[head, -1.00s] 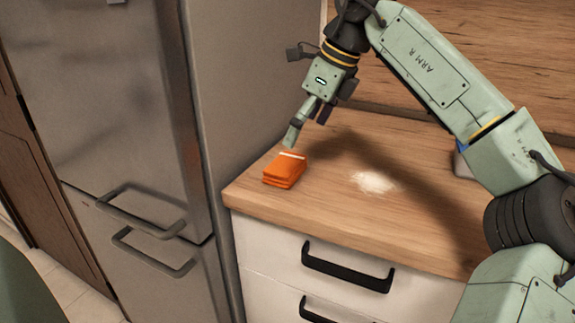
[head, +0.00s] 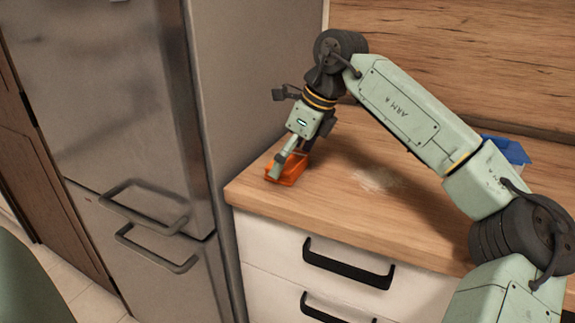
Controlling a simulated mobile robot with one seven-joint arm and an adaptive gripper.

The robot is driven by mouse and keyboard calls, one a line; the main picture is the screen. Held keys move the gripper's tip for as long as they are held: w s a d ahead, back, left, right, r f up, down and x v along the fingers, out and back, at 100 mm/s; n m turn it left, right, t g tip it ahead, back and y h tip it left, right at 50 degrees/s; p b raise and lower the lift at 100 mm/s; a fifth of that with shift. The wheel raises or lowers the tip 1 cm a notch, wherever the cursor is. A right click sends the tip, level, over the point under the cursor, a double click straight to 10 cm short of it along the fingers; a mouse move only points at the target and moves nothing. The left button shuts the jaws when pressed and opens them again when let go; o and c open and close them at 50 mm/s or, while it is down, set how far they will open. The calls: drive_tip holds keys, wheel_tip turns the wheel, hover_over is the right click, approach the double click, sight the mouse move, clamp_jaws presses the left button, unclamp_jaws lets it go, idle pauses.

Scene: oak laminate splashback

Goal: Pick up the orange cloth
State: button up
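The orange cloth (head: 293,174) lies folded on the wooden counter (head: 332,216), near its left front corner beside the fridge. My gripper (head: 279,168) points down at the cloth, with a green finger in front of it and covering part of it. The finger reaches down to the cloth's near left side. The other finger is mostly hidden, so I cannot tell whether the gripper is open or closed on the cloth.
A steel fridge (head: 120,120) stands close on the left. A pale patch of powder (head: 380,180) lies right of the cloth, partly under my arm's shadow. A blue object (head: 508,150) sits at the back right behind my arm. Drawers with black handles are below.

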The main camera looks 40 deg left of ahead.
sight(290, 160)
drive_tip(key=c, duration=1)
drive_tip(key=shift+r, duration=0.1)
drive_tip(key=shift+r, duration=0.5)
wheel_tip(290, 160, up, 2)
drive_tip(key=shift+r, duration=0.1)
drive_tip(key=s+d+r+b, duration=0.1)
drive_tip(key=s+d+b, duration=0.3)
drive_tip(key=s, duration=1)
drive_tip(key=shift+s+d+r, duration=0.35)
drive_tip(key=shift+s+d, duration=0.05)
drive_tip(key=shift+d, duration=0.7)
